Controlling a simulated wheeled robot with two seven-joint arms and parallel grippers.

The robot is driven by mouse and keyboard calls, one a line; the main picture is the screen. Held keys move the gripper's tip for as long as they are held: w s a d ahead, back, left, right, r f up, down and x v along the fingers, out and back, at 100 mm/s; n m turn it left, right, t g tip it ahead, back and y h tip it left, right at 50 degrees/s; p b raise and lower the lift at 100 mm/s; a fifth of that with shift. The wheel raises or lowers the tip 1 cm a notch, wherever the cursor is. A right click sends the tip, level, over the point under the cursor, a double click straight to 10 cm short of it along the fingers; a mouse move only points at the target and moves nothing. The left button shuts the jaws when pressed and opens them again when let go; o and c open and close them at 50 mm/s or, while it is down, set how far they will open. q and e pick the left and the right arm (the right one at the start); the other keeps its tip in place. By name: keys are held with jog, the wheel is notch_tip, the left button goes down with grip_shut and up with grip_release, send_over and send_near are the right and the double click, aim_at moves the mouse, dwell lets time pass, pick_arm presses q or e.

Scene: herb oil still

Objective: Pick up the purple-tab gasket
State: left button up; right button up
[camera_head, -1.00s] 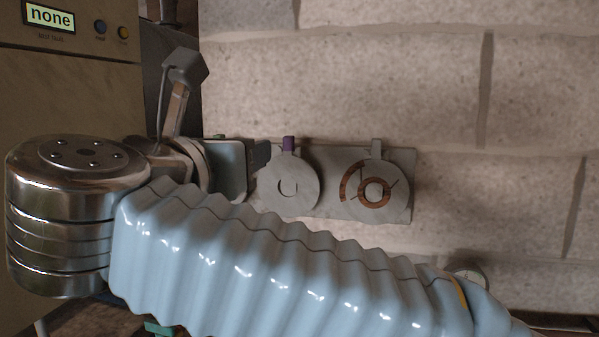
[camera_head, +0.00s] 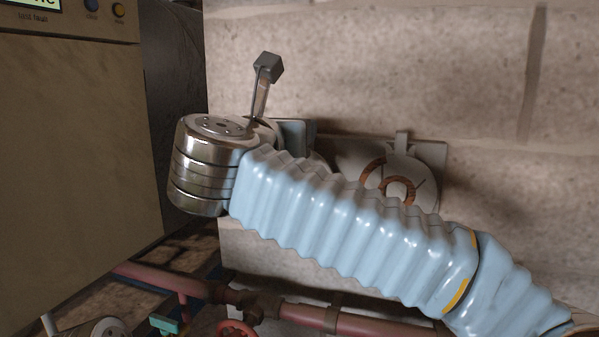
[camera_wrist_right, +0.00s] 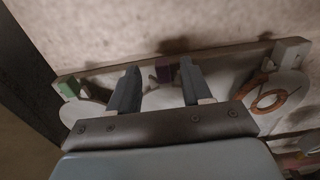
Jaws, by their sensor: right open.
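The purple-tab gasket is a pale grey disc (camera_wrist_right: 162,98) with a purple tab (camera_wrist_right: 164,71), on a rack board (camera_wrist_right: 215,58) at the wall. In the right wrist view its tab shows between the two fingers of my right gripper (camera_wrist_right: 160,67), which is open, with gaps on both sides. In the head view my right gripper (camera_head: 306,134) and arm hide the purple tab and most of the disc. My left gripper is in neither view.
To the right on the board hangs a gasket with a grey tab and copper-coloured ring (camera_head: 396,189). A green-tab gasket (camera_wrist_right: 69,88) hangs at the left. A beige cabinet (camera_head: 75,150) stands left; reddish pipes (camera_head: 345,321) run below.

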jog(key=p+x, duration=0.1)
jog(key=x, duration=0.3)
jog(key=shift+d+f, duration=0.1)
jog(key=shift+s, duration=0.1)
jog(key=shift+c, duration=0.2)
grip_shut()
